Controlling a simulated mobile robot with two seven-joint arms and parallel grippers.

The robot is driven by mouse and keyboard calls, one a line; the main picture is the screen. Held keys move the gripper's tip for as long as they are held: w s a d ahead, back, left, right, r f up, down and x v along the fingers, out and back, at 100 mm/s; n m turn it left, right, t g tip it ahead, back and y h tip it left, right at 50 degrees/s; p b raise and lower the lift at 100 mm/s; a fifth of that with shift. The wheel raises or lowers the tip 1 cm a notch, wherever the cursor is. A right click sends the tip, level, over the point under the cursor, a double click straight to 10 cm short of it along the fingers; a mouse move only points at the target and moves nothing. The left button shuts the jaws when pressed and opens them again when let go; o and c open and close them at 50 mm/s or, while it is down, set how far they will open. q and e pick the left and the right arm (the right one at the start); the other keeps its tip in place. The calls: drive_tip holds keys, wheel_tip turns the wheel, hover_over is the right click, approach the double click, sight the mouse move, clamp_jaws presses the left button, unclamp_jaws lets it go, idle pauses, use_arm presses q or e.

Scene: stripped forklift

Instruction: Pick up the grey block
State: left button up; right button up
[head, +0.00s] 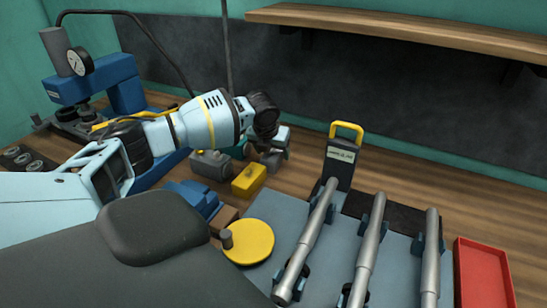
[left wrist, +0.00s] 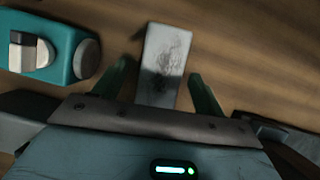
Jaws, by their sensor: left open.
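The grey block (left wrist: 165,60) is a pale, scuffed rectangular block on the wooden bench top in the left wrist view. My left gripper (left wrist: 164,92) is open, with one dark green finger on each side of the block's near part. I cannot tell whether either finger touches it. In the head view my left gripper (head: 272,152) is low over the bench, behind the yellow block; there I cannot separate the grey block from the gripper. My right gripper is not in view.
A teal object (left wrist: 50,45) lies left of the block. In the head view, a yellow block (head: 249,180) and a grey box (head: 210,165) stand near the gripper. Metal rods (head: 368,250) lie in holders at right, beside a red tray (head: 484,275). A wooden shelf (head: 400,30) overhangs the back.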

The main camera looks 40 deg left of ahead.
sight(274, 151)
use_arm(q)
drive_tip(key=shift+x, duration=1.2)
drive_tip(key=shift+f, duration=0.15)
drive_tip(key=c, duration=1.5)
wheel_tip(274, 151, up, 11)
drive_tip(key=shift+f, duration=0.2)
